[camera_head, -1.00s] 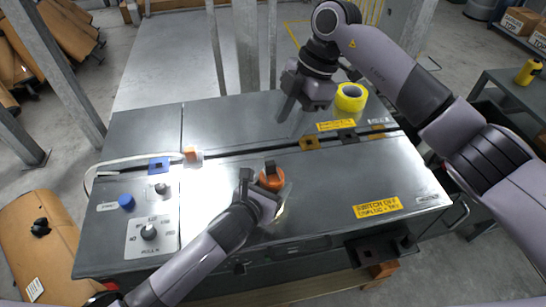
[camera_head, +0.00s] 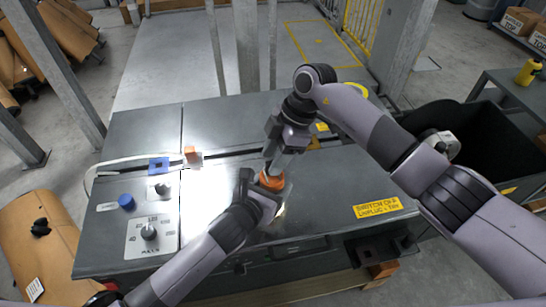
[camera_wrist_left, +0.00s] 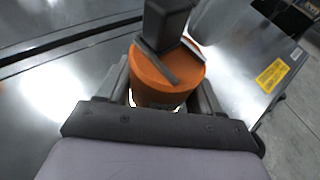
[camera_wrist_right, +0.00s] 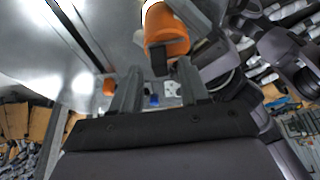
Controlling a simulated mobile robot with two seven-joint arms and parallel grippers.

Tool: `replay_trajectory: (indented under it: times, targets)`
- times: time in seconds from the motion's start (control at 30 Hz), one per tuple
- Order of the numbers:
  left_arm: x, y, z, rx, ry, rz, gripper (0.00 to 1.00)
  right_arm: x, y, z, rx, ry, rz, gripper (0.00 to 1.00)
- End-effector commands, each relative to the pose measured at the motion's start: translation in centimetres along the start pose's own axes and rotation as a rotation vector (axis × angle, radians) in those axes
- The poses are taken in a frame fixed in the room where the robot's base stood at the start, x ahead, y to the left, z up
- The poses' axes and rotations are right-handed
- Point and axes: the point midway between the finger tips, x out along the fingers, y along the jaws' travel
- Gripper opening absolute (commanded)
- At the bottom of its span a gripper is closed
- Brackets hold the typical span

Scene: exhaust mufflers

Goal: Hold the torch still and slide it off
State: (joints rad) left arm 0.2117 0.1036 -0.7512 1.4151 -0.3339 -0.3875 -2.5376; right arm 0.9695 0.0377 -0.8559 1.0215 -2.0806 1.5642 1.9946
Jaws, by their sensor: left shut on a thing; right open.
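The torch is a short orange cylinder (camera_head: 271,181) standing on the grey bench top. In the left wrist view its orange body (camera_wrist_left: 165,78) sits between the fingers of my left gripper (camera_wrist_left: 163,97), which is shut on it. A dark block (camera_wrist_left: 166,22) and a dark bar are on its top. My left gripper (camera_head: 262,188) reaches it from the lower left. My right gripper (camera_head: 275,160) is open just above and behind the torch. In the right wrist view, the torch (camera_wrist_right: 166,30) and its dark tab (camera_wrist_right: 158,62) lie beyond the fingers of my right gripper (camera_wrist_right: 160,85). Contact there cannot be told.
A dark slot crosses the bench top (camera_head: 330,190). An orange block (camera_head: 191,151) and a blue square piece (camera_head: 158,164) lie by it at left. A control panel with a blue knob (camera_head: 126,201) is at front left. A black bin (camera_head: 480,135) stands at right.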

Motion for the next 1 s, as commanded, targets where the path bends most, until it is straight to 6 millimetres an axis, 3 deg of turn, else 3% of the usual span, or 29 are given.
replay_trajectory:
  times: [0.4, 0.47, 0.53, 0.57, 0.77, 1.0]
  targets:
    - [0.0, 0.0, 0.0, 0.000, 0.000, 0.000, 0.31, 1.0, 0.0, 0.0, 0.000, -0.001, -0.001, 0.45]
    - [0.0, 0.0, 0.0, 0.000, 0.000, 0.000, 0.31, 1.0, 0.0, 0.0, 0.000, -0.001, -0.001, 0.28]
    - [0.0, 0.0, 0.0, 0.000, 0.000, 0.000, 0.31, 1.0, 0.0, 0.0, 0.000, -0.001, -0.001, 0.06]
    - [0.0, 0.0, 0.0, 0.000, 0.000, 0.000, 0.31, 1.0, 0.0, 0.0, 0.000, -0.001, -0.001, 0.00]
    - [0.0, 0.0, 0.0, 0.000, 0.000, 0.000, 0.31, 1.0, -0.1, 0.1, 0.000, -0.001, -0.001, 0.00]
    - [0.0, 0.1, 0.0, -0.001, 0.001, 0.001, 0.31, 1.0, -1.6, 0.1, -0.001, -0.001, 0.001, 0.00]
